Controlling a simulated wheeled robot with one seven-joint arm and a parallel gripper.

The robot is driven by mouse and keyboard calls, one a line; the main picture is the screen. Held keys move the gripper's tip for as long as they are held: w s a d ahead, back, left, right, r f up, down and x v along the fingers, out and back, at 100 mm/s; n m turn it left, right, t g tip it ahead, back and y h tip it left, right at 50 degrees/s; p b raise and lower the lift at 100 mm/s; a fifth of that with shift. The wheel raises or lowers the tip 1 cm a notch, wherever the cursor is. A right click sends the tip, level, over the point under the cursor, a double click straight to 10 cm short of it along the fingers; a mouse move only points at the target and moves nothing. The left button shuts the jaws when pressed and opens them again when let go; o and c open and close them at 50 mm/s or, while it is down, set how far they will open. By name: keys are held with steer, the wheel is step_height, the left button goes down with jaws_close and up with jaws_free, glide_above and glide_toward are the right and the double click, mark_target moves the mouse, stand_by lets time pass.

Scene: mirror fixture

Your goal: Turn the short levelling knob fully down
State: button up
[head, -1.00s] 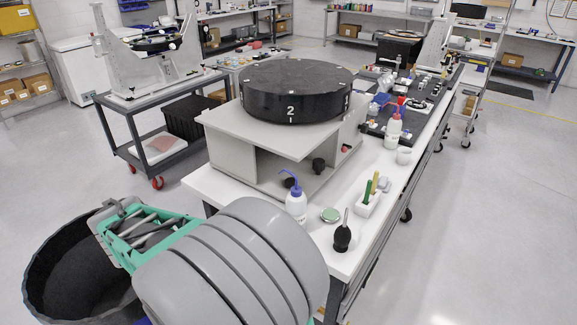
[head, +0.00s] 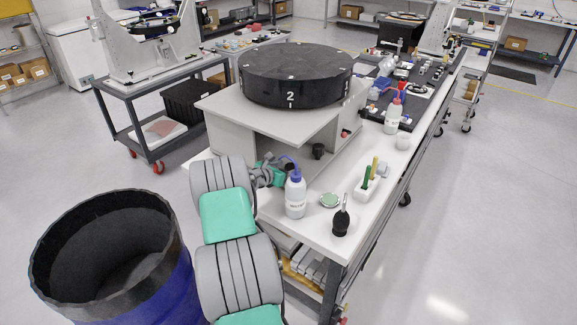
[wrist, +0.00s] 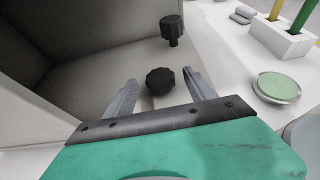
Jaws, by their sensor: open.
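Two black knobs stand at the grey mirror fixture (head: 230,130). In the wrist view the near knob (wrist: 160,81) is seen from above, low, between my fingers. The far knob (wrist: 172,30) stands taller on a visible stem; it also shows in the head view (head: 318,151). The near knob looks like the short one, though its height is hard to judge from above. My gripper (wrist: 160,76) is open, one finger on each side of the near knob, with gaps visible. In the head view my arm and the wash bottle hide the near knob.
A white wash bottle (head: 295,198) stands close right of my gripper. A green-topped tin (head: 329,200), a black blower (head: 341,221) and a white holder with brushes (head: 366,188) stand farther right. The fixture's grey wall and overhanging plate rise beside the knobs.

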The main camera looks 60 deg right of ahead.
steer(key=shift+x, duration=0.8)
steer(key=shift+c, duration=0.2)
steer(key=c, duration=1.3)
steer(key=m+g+b, duration=0.1)
steer(key=b, duration=0.2)
steer(key=shift+w+f, duration=0.3)
steer(key=shift+f, duration=0.1)
steer(key=shift+w+d+f+m+g+y+b, duration=0.1)
steer(key=shift+f+m+g+y+b, duration=0.15)
steer(key=shift+m+g+b, duration=0.8)
steer(key=shift+r+m+g+y+b, duration=0.35)
steer(key=shift+r+g+b, duration=0.2)
steer(key=shift+r+g, duration=0.1)
steer(key=shift+r+m+g+y, duration=0.15)
steer(key=shift+m+g+y, duration=0.15)
steer(key=shift+m+g, duration=0.2)
